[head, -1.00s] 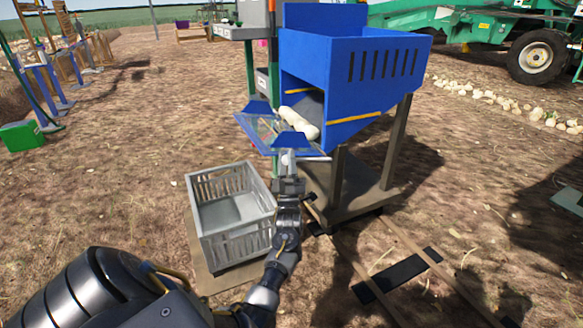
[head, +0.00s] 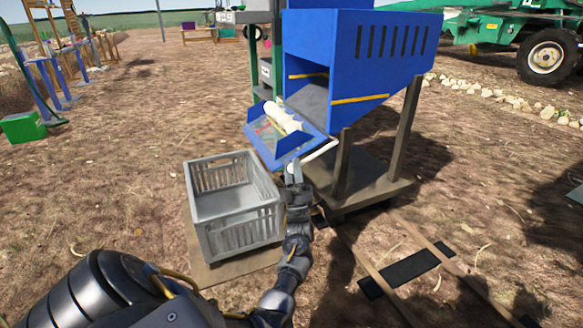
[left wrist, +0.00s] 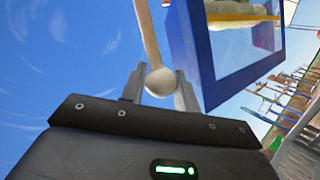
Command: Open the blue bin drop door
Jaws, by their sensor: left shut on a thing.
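The blue bin (head: 352,62) stands on wooden posts, its mouth facing left. Its drop door (head: 268,150), a blue-framed flap with a clear panel, hangs out from the mouth and slopes down toward the crate. A pale, elongated thing (head: 283,117) rests across the mouth and the door. A white handle bar (head: 320,153) sticks out at the door's lower edge. My left gripper (head: 292,172) is shut on this handle. In the left wrist view the handle's round knob (left wrist: 160,82) sits between the fingers, beside the blue door frame (left wrist: 195,50). My right gripper is out of view.
A grey slatted crate (head: 238,165), empty, stands on a board below and left of the door. Wooden rails with dark plates (head: 411,267) lie on the ground at the right. A green box (head: 22,126) is far left. Bare ground lies between.

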